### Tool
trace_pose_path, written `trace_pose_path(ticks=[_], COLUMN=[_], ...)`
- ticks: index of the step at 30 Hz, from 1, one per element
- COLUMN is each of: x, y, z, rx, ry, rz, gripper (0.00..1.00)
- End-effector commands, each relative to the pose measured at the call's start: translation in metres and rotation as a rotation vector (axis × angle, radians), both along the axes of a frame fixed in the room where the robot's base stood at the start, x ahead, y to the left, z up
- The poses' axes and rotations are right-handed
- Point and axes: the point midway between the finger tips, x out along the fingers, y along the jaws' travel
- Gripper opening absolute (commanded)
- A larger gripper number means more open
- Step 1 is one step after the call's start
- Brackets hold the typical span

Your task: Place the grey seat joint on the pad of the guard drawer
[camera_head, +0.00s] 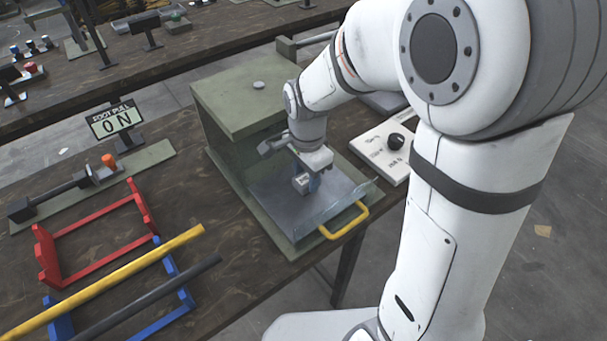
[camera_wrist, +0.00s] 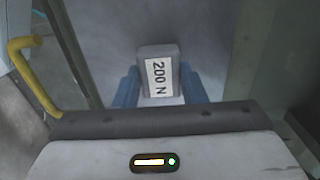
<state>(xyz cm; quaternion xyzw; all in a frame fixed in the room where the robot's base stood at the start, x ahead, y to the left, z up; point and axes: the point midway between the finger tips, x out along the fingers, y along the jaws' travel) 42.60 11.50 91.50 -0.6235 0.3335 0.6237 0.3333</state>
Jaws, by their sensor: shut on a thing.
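My gripper (camera_head: 311,182) is over the drawer in the head view, pointing down. In the wrist view its two blue fingers stand on either side of a grey block with a white "200 N" label, which I take as the grey seat joint (camera_wrist: 158,53). The joint also shows in the head view (camera_head: 300,184), low over the drawer floor; I cannot tell whether it touches it. The guard drawer (camera_head: 275,207) is pulled out of the green press housing and has a yellow handle (camera_head: 345,221). A separate pad is not clear to see.
The green housing (camera_head: 240,100) stands behind the drawer. A clear guard panel (camera_head: 352,201) rises at the drawer's front. A white panel with a black knob (camera_head: 385,150) is to the right. A red frame (camera_head: 95,240) and a yellow bar (camera_head: 110,278) lie left.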

Motion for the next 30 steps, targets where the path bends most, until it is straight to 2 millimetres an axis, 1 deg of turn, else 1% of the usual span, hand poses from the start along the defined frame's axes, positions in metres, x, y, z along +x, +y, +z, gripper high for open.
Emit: trace_pose_path(ticks=[5,8,9,17,25,28,30], x=[0.000,0.000,0.000,0.000,0.000,0.001,0.001], y=[0.000,0.000,0.000,0.001,0.001,0.001,0.001], z=[0.000,-0.003,-0.004,-0.003,0.000,0.008,0.019], rx=[0.000,0.000,0.000,0.000,0.000,0.001,0.001], ry=[0.000,0.000,0.000,0.000,0.000,-0.003,-0.003], rz=[0.000,0.001,0.001,0.001,0.002,0.002,0.002], gripper=[0.15,0.15,0.38,0.59,0.59,0.59,0.59])
